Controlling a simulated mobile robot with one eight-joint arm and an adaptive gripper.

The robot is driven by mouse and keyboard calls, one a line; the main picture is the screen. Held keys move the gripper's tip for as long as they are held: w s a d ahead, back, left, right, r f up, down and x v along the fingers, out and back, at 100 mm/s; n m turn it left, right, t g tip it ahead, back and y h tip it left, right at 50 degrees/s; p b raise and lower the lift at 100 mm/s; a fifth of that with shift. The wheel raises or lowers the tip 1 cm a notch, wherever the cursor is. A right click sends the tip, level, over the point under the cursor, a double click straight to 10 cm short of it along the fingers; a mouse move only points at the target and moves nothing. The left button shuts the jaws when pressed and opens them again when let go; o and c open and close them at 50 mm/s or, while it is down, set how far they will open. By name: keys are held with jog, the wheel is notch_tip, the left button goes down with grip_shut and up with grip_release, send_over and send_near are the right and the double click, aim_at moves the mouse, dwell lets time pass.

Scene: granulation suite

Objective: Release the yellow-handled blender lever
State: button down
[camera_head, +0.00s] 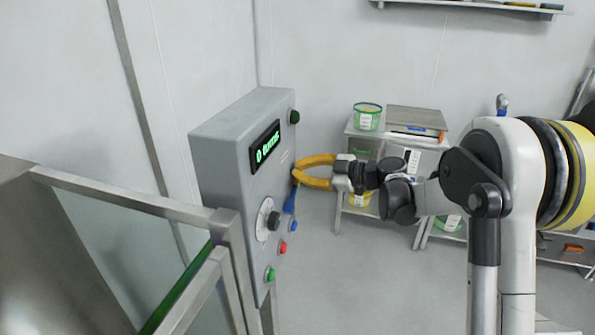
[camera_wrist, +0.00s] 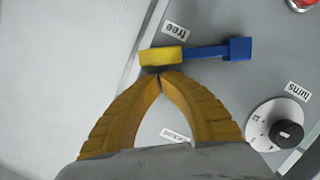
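The blender lever shows in the wrist view with a yellow handle (camera_wrist: 163,56) and a blue arm (camera_wrist: 215,51) ending in a blue block. The handle lies beside a label reading "free" (camera_wrist: 175,30). My gripper (camera_wrist: 158,74) has its two orange-yellow fingertips together with nothing visible between them. The tips are right at the handle's near edge; I cannot tell whether they touch it. In the head view my gripper (camera_head: 297,173) is at the right side of the grey control box (camera_head: 222,160), above the blue lever arm (camera_head: 290,200). The handle is not distinguishable there.
A glass-and-metal guard frame (camera_head: 130,205) stands at left. A shelf unit (camera_head: 395,145) stands behind my arm. Open floor shows between.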

jog(key=shift+w+d+f, duration=0.1)
jog(key=shift+w+f, duration=0.15)
dwell(0.5)
